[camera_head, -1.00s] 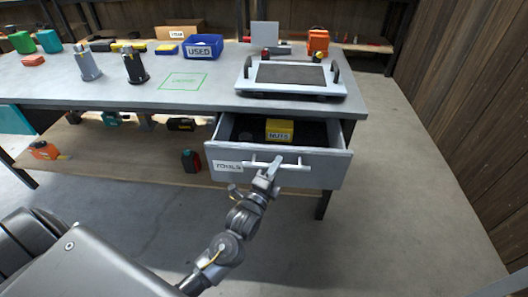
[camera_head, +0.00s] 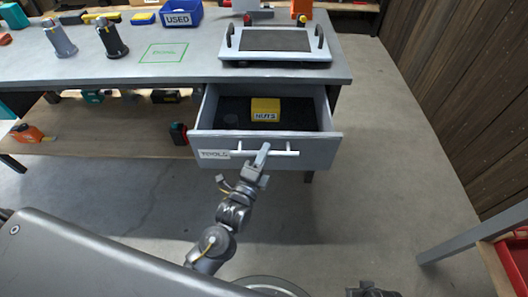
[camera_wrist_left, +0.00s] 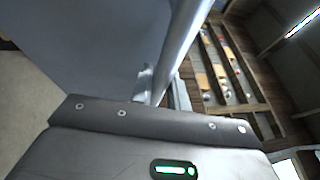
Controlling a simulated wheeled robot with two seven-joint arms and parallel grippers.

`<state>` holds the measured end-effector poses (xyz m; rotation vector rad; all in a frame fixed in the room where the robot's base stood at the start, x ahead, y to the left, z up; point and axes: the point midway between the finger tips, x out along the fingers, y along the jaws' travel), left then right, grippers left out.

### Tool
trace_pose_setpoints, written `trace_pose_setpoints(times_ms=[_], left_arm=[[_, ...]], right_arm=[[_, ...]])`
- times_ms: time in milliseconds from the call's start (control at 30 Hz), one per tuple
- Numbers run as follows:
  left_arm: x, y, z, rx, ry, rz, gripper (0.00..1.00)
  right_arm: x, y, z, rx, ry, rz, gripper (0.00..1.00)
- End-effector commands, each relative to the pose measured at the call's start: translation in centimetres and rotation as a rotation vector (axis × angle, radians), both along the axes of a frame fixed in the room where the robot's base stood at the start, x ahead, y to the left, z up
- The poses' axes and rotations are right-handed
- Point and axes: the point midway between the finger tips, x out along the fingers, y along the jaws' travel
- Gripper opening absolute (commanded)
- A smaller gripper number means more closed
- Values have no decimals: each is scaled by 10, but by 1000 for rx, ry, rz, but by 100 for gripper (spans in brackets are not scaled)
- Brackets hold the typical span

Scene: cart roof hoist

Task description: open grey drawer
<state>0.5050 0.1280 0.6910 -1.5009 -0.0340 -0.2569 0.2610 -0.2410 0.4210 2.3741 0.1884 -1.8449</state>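The grey drawer (camera_head: 212,145), labelled TOOLS, stands pulled out of the bench, its inside showing. A yellow box (camera_head: 265,109) marked NUTS sits inside on the dark floor. My left gripper (camera_head: 262,156) is at the bar handle (camera_head: 285,153) on the drawer front and looks shut on it. In the left wrist view the handle (camera_wrist_left: 185,35) runs between the fingertips (camera_wrist_left: 161,88), beside the grey drawer front (camera_wrist_left: 95,35). My right gripper (camera_head: 372,290) shows only in part at the bottom edge; its fingers cannot be made out.
A tray with dark handles (camera_head: 275,55) stands on the bench top (camera_head: 205,65) above the drawer. A blue USED bin (camera_head: 181,15) is farther back. A lower shelf (camera_head: 100,135) holds several tools. A grey frame with a red bin (camera_head: 515,255) stands at right. The floor right of the drawer is clear.

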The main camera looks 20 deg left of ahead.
Motion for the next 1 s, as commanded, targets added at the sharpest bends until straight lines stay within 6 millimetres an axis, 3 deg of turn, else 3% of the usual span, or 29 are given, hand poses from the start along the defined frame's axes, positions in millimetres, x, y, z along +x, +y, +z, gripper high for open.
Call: trace_pose_setpoints(times_ms=[33,167,533,1000], left_arm=[[0,0,-1,1,2,-2,23],[0,0,-1,0,2,-1,38],[-8,2,-2,0,3,0,38],[-89,14,-18,2,5,1,38]], right_arm=[[0,0,0,0,0,0,36],[0,0,0,1,-1,0,36],[0,1,1,1,-1,0,36],[-3,0,-6,-1,13,0,36]])
